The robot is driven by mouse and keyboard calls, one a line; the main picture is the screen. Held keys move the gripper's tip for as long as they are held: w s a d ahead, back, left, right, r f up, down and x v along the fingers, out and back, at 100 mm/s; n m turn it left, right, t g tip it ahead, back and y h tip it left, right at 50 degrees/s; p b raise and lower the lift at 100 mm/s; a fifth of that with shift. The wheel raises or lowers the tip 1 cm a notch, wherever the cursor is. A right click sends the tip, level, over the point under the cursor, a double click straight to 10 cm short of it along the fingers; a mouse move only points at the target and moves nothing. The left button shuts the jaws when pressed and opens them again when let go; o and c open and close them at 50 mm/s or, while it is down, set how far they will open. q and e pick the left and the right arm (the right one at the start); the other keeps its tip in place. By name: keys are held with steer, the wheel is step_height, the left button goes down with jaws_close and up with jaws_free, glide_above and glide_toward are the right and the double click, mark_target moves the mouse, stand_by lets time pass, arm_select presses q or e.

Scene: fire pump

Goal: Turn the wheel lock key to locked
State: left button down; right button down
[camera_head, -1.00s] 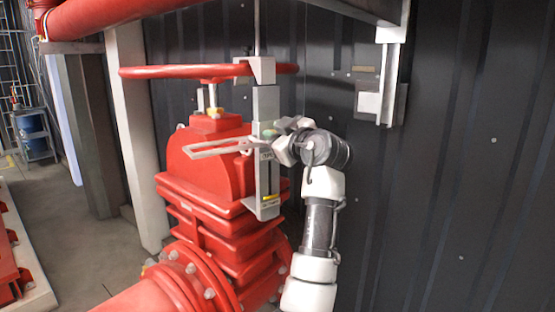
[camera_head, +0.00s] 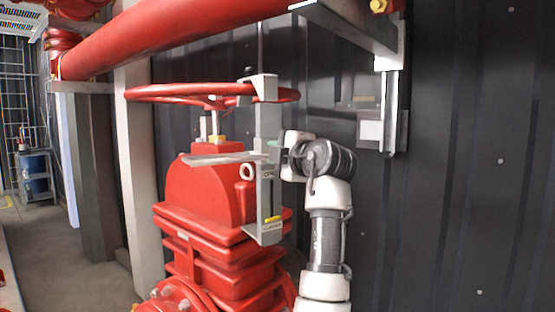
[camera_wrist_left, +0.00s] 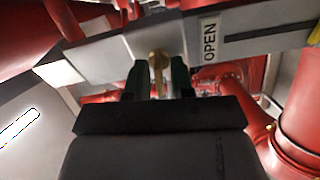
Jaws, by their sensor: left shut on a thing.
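The wheel lock (camera_head: 267,120) is a grey upright bar beside the red handwheel (camera_head: 150,93), with its top bracket at the wheel's rim. The lock also crosses the left wrist view (camera_wrist_left: 105,60). A brass key (camera_wrist_left: 158,62) stands out from its face next to the OPEN label (camera_wrist_left: 209,40). My left gripper (camera_wrist_left: 158,82), with dark green fingers, is shut on the key. In the head view the left gripper (camera_head: 274,150) is at the right side of the lock bar. The fingers hide part of the key. My right gripper is not in view.
A red valve body (camera_head: 215,190) stands below the wheel. A flat grey arm (camera_head: 215,158) sticks out left from the lock. A red pipe (camera_head: 180,35) runs overhead, and a grey bracket (camera_head: 385,130) is on the dark wall at right. Open floor shows at far left.

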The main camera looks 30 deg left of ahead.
arm_select(q)
steer(key=shift+r+n, duration=0.1)
steer(key=shift+n, duration=0.9)
steer(key=c, duration=1.4)
jaws_free()
steer(key=shift+o, duration=0.6)
steer(key=shift+a+b, duration=0.15)
steer(key=shift+b, duration=0.15)
steer(key=shift+s+d+f, duration=0.15)
steer(key=shift+d+f, duration=0.05)
steer(key=shift+d, duration=0.3)
steer(key=b+v, duration=0.2)
steer(key=v, duration=0.7)
steer(key=shift+s+d+b, duration=0.15)
steer(key=shift+d+b, duration=0.2)
